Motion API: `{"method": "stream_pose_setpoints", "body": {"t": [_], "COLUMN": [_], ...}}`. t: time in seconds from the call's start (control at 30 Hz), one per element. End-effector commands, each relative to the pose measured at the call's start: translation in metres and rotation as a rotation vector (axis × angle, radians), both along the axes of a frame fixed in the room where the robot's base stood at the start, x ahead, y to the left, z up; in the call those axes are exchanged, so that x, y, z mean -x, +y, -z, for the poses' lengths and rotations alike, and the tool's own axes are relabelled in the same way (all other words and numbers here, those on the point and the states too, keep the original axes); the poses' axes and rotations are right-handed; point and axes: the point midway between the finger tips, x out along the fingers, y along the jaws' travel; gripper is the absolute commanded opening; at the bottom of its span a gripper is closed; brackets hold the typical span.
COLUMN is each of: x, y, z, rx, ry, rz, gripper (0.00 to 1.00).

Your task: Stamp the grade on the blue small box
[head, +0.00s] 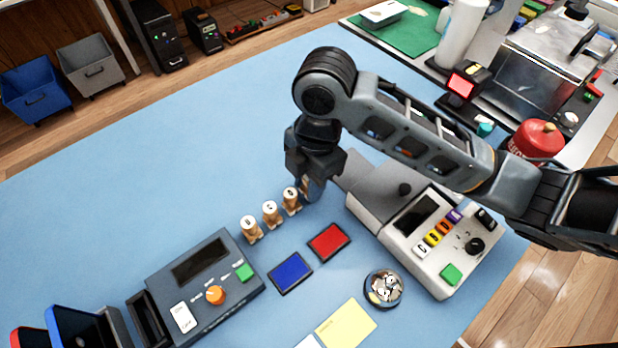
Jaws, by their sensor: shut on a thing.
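Three wooden stamps with white round tops stand in a slanting row on the blue table: a left one (250,229), a middle one (271,213) and a right one (291,199). Their top marks are too small to read surely. My gripper (309,188) points down just right of the row, shut on what looks like another wooden stamp (304,184), mostly hidden by the fingers. A flat blue square pad (290,272) and a red one (328,241) lie in front. I cannot identify a blue small box with certainty.
A dark console (205,285) with an orange knob stands at lower left, and a light grey device (430,245) stands right of my gripper. A bowl of small parts (384,288) and yellow paper (346,325) lie in front. The table's left middle is clear.

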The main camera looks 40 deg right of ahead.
Motion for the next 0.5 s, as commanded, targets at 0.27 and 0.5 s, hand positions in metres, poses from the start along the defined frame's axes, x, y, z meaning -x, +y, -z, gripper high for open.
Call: {"method": "stream_pose_setpoints", "body": {"t": [0.27,0.5], "x": [0.0,0.0], "y": [0.0001,0.0001], "z": [0.0023,0.0068], "rx": [0.0,0.0], "ry": [0.0,0.0], "rz": [0.0,-0.001], "gripper": [0.09,0.09]}}
